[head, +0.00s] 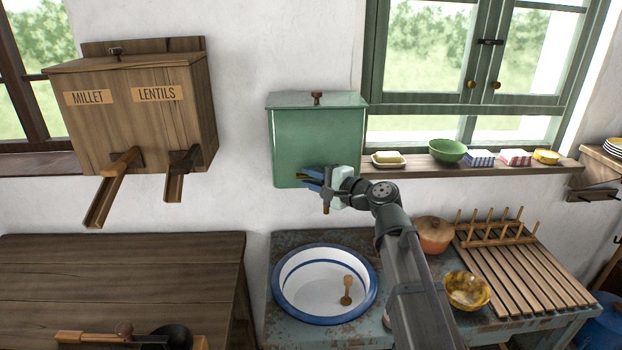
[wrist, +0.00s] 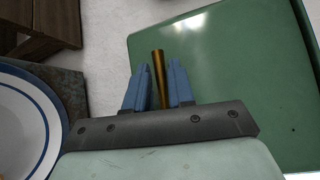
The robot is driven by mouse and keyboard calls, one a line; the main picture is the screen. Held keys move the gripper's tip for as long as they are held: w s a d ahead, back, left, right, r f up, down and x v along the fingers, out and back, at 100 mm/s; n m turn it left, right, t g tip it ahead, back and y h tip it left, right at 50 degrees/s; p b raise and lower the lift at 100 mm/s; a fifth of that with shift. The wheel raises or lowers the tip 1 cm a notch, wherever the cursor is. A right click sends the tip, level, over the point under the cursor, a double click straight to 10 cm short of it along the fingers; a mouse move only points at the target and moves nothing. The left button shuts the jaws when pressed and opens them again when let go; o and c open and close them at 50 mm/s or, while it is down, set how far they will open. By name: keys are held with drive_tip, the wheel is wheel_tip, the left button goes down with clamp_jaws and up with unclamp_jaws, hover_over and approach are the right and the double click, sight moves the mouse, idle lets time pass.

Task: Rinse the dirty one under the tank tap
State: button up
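The green water tank (head: 318,140) hangs on the wall; part of it shows in the wrist view (wrist: 215,70). My gripper (head: 308,178) is at the tank's lower front, blue fingers pointing left. In the wrist view a slim brass bar (wrist: 158,72), seemingly the tap's lever, stands between the fingers (wrist: 158,88); whether they press on it is unclear. A brass spout (head: 326,207) hangs below the gripper. No water shows. A yellow bowl (head: 467,290) with brown patches sits right of my arm.
The sill (head: 415,170) holds a green bowl (head: 447,150) and small items. The millet and lentil dispenser (head: 140,105) hangs left, above a mostly bare wooden table (head: 120,275).

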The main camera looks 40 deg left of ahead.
drive_tip(key=shift+a, duration=0.25)
drive_tip(key=shift+c, duration=0.2)
clamp_jaws()
idle(0.3)
